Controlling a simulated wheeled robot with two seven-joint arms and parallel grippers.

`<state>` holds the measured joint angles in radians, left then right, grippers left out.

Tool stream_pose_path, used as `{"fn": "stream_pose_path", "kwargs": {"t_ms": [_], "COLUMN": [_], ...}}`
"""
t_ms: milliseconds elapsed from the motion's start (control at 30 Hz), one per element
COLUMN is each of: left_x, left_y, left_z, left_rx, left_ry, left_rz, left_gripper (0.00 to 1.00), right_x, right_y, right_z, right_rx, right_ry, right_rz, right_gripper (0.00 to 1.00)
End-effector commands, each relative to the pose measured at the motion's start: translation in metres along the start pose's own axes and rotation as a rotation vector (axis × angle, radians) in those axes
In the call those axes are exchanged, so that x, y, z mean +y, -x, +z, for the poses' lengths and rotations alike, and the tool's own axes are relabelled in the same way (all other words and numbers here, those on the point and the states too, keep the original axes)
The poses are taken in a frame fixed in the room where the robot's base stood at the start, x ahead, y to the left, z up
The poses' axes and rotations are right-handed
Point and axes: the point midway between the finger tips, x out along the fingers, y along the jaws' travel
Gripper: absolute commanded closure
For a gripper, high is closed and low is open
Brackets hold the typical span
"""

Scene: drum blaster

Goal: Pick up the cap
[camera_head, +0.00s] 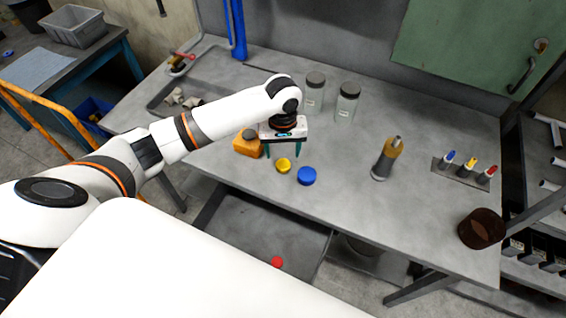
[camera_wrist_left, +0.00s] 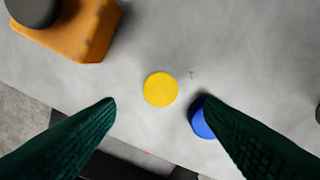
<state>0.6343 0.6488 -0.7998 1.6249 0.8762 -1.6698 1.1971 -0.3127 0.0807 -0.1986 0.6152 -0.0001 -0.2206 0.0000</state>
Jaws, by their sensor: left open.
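A yellow cap (camera_head: 283,165) lies on the grey workbench near its front edge. A blue cap (camera_head: 306,176) lies just to its right. My left gripper (camera_head: 284,153) is open above the bench, over the yellow cap. In the left wrist view the yellow cap (camera_wrist_left: 160,89) shows between and beyond the two green fingers (camera_wrist_left: 154,104), touching neither. The blue cap (camera_wrist_left: 201,118) is partly hidden behind the right finger there. A red cap (camera_head: 277,262) lies low down, below the bench top. My right gripper is not in view.
An orange bottle with a grey lid (camera_head: 247,147) stands close left of my left gripper. Two glass jars (camera_head: 314,94) stand behind it. A grey and yellow tool (camera_head: 386,160), a rack of coloured pieces (camera_head: 464,172) and a brown cup (camera_head: 481,229) are right. The bench middle is clear.

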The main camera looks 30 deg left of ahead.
Motion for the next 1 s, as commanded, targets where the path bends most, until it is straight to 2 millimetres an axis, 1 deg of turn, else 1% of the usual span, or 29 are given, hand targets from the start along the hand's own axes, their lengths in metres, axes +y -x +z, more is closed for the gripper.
{"fn": "stream_pose_path", "kwargs": {"t_ms": [67, 167, 333, 400, 500, 600, 767, 867, 1000], "left_x": [0.0, 0.001, 0.002, 0.002, 0.001, 0.002, 0.002, 0.002, 0.002], "left_y": [-0.006, -0.012, -0.036, -0.047, -0.056, -0.059, -0.059, -0.059, -0.059], "left_z": [0.0, 0.001, 0.005, 0.005, 0.005, 0.005, 0.005, 0.005, 0.005], "left_rx": [0.001, 0.001, 0.001, 0.001, -0.001, -0.001, -0.001, -0.001, -0.002], "left_ry": [0.0, 0.0, 0.002, 0.0, -0.001, -0.001, -0.001, -0.001, -0.001], "left_rz": [0.001, 0.001, 0.003, 0.002, 0.0, 0.0, 0.0, 0.0, 0.0], "left_gripper": [0.37, 0.37, 0.37, 0.37, 0.37, 0.37, 0.37, 0.52, 0.75], "right_x": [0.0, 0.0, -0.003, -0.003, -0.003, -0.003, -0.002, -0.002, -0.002], "right_y": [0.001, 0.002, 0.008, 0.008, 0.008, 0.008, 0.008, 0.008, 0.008], "right_z": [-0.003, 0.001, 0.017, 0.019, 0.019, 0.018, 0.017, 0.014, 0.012], "right_rx": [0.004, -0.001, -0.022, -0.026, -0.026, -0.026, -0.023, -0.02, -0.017], "right_ry": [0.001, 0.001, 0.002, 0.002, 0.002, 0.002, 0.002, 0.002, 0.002], "right_rz": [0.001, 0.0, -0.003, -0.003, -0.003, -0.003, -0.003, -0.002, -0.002], "right_gripper": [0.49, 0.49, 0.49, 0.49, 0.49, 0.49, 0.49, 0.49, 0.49]}}
